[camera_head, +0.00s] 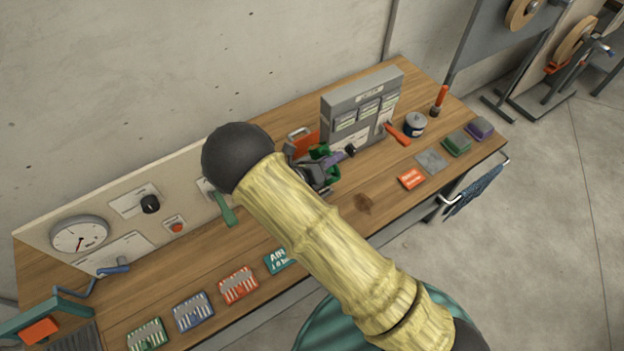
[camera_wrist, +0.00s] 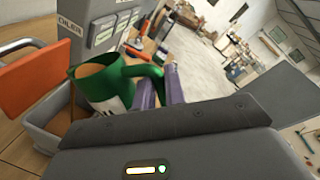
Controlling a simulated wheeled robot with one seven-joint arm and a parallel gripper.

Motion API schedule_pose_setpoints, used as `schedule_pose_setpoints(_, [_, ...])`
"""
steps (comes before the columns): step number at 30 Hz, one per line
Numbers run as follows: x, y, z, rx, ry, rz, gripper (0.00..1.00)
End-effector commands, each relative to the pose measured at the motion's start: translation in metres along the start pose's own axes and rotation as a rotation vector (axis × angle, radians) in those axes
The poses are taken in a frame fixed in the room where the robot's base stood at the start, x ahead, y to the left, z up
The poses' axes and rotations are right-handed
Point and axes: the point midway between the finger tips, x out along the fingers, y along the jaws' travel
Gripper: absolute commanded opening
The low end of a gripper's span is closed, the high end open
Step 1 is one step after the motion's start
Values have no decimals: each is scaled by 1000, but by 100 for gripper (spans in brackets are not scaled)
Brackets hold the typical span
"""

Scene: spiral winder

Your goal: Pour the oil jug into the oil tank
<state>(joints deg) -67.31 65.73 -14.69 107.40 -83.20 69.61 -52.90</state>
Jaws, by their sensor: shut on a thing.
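The green oil jug (camera_wrist: 108,88) is at the left of the wrist view, its open mouth showing a tan inside. It looks tilted, but that view is itself slanted. My gripper (camera_wrist: 158,86) has its purple fingers shut on the jug's handle side. In the head view my gripper (camera_head: 336,159) and the jug (camera_head: 332,172) are partly hidden behind my arm, above the workbench. A grey open box with an orange panel, seemingly the oil tank (camera_wrist: 36,138), lies beside the jug at the lower left. I cannot tell whether they touch.
A grey cabinet (camera_head: 338,104) marked OILER in the wrist view stands behind the jug on the wooden workbench (camera_head: 330,225). An orange-handled tool (camera_head: 397,135) and a tin (camera_head: 414,124) lie to its right. Colored trays (camera_head: 238,286) line the front left edge.

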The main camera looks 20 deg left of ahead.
Motion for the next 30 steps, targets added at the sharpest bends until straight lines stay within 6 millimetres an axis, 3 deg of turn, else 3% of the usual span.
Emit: schedule_pose_setpoints(30, [1,2,4,-78,15,-1,0])
